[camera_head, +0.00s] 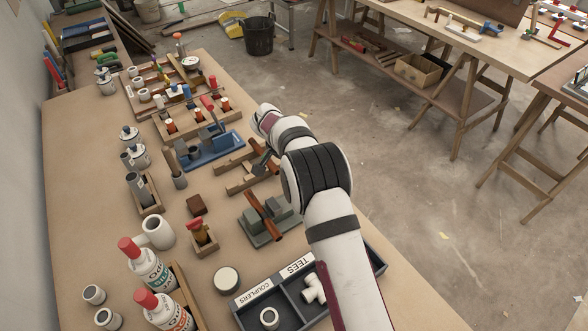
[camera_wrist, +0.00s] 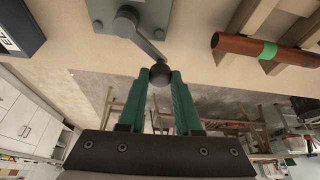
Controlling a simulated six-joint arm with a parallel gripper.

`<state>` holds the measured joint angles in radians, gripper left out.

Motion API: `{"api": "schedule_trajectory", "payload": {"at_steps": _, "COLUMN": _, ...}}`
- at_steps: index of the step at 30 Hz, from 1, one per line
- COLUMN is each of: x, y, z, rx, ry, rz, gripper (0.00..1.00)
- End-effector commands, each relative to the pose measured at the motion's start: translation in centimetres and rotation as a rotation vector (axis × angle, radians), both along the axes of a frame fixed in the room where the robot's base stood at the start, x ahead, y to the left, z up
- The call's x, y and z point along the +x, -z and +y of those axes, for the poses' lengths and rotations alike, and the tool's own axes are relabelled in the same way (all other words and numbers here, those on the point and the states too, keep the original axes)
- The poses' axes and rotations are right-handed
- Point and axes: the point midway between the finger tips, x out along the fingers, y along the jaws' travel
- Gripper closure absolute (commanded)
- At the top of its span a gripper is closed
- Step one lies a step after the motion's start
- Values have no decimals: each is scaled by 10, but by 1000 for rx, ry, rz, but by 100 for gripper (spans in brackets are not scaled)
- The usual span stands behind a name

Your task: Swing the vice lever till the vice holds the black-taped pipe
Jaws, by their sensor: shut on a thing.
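The grey vice (camera_head: 257,228) stands on the bench near its right edge, left of my arm. A copper-brown pipe (camera_head: 277,234) lies across it between the jaw blocks; I cannot make out its tape. Whether the jaws press on the pipe is too small to tell. In the wrist view, the vice (camera_wrist: 98,10) shows its grey base, with a lever (camera_wrist: 143,42) slanting from a round pivot to a black ball knob (camera_wrist: 160,74). My gripper (camera_wrist: 161,80) is shut on that knob with its green fingers. In the head view my arm hides the gripper and lever.
A green-taped pipe (camera_wrist: 235,45) lies on wooden supports (camera_wrist: 228,57) beside the vice. A dark tray (camera_head: 293,298) with fittings stands in front of the vice. A blue tool (camera_head: 213,153) lies farther back. Bottles and cups fill the left side.

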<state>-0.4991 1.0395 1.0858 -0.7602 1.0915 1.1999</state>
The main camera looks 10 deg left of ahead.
Motion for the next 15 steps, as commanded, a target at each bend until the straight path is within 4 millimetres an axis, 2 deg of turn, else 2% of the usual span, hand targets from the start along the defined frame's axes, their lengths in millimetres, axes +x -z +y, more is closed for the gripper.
{"api": "schedule_trajectory", "payload": {"at_steps": 15, "x": -2, "y": 0, "z": -26, "rx": -1, "ry": 444, "rz": -1, "gripper": 100}}
